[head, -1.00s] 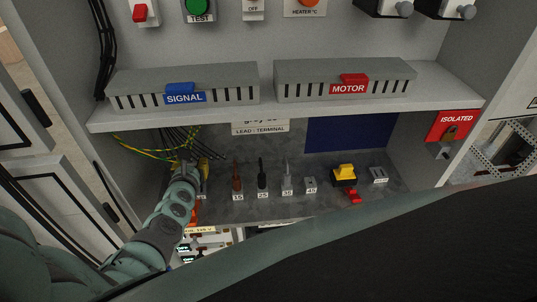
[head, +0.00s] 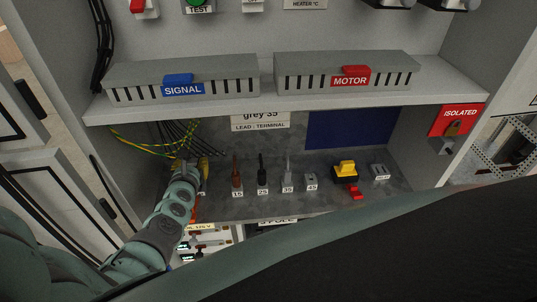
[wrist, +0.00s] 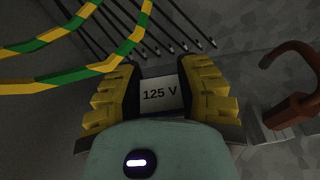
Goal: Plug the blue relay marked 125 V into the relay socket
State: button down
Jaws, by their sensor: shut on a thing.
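My gripper (wrist: 157,80) is shut on a block with a pale label reading 125 V (wrist: 160,94). The block sits between the two yellow fingers. Its label faces my wrist camera, and its blue sides are not visible. In the head view my gripper (head: 188,164) is at the left end of the lower bay, beside the yellow-green wires, and the arm and fingers hide the relay there. I cannot make out a relay socket in either view. Whether the relay touches anything below it is hidden.
Yellow-green wires (wrist: 105,66) and thin black leads (wrist: 157,45) hang close to my gripper. Brown (head: 236,173), black (head: 262,173) and grey (head: 288,169) leads stand to its right. A yellow-topped switch (head: 345,168) is further right. A shelf (head: 270,105) overhangs the bay.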

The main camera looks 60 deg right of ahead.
jog(key=shift+f, duration=0.25)
jog(key=shift+f+b, duration=0.2)
jog(key=shift+b, duration=0.2)
jog(key=c, duration=0.6)
grip_release()
jog(key=shift+r, duration=0.1)
